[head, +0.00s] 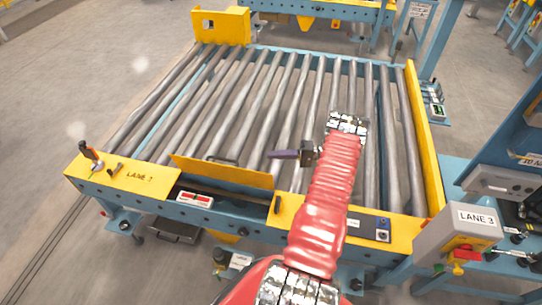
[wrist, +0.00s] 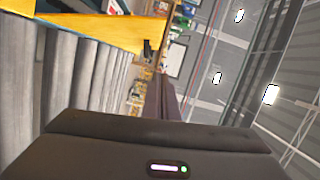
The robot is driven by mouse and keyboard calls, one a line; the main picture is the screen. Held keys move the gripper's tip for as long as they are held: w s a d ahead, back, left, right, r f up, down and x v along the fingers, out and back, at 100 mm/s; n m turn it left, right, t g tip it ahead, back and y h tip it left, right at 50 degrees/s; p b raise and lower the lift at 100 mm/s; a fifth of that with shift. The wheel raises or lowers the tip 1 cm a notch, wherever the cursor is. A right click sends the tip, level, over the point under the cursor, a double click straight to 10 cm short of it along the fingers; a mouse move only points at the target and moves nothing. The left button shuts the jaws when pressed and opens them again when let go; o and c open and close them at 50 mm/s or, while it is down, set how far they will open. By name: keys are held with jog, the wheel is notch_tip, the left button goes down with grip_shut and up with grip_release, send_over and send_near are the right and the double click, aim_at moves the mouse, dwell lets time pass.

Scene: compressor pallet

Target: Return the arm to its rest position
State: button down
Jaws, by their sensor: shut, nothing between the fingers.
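My arm, in a red ribbed sleeve, reaches from the bottom of the head view up over the roller conveyor (head: 262,100). Its elbow end is at the right of the rollers. My gripper (head: 272,154) points left above the rollers, with its dark fingers together and nothing held. In the wrist view the gripper's fingers (wrist: 165,86) show as one narrow dark shape beyond the dark gripper body. The wrist view is tilted, with rollers at the left and the ceiling at the right.
A grey control box marked LANE 3 (head: 458,237) stands at the right. The rollers carry no load. Open floor (head: 60,110) lies to the left.

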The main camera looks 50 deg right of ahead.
dwell(0.5)
jog(key=w+a+r+n+g+h, duration=0.15)
jog(key=a+r+g, duration=0.25)
jog(key=a+r, duration=0.4)
jog(key=w+a+r+n+g, duration=0.1)
jog(key=w+a+r+g, duration=0.2)
jog(key=a+r, duration=0.5)
jog(key=w+a+r+n+g+h, duration=0.1)
jog(key=w+a+r+n+g, duration=0.2)
jog(key=a+r, duration=0.5)
jog(key=s+a+r+n+t+h, duration=0.1)
jog(key=s+a+r+h, duration=0.3)
jog(key=s+a, duration=0.6)
jog(key=s+a+r+n+t+h, duration=0.1)
jog(key=s+a+r+n+h, duration=0.1)
jog(key=s+a+r+h, duration=0.3)
jog(key=s+a+r, duration=0.4)
jog(key=s+a, duration=0.1)
jog(key=shift+s+a+r, duration=0.1)
jog(key=shift+a, duration=0.05)
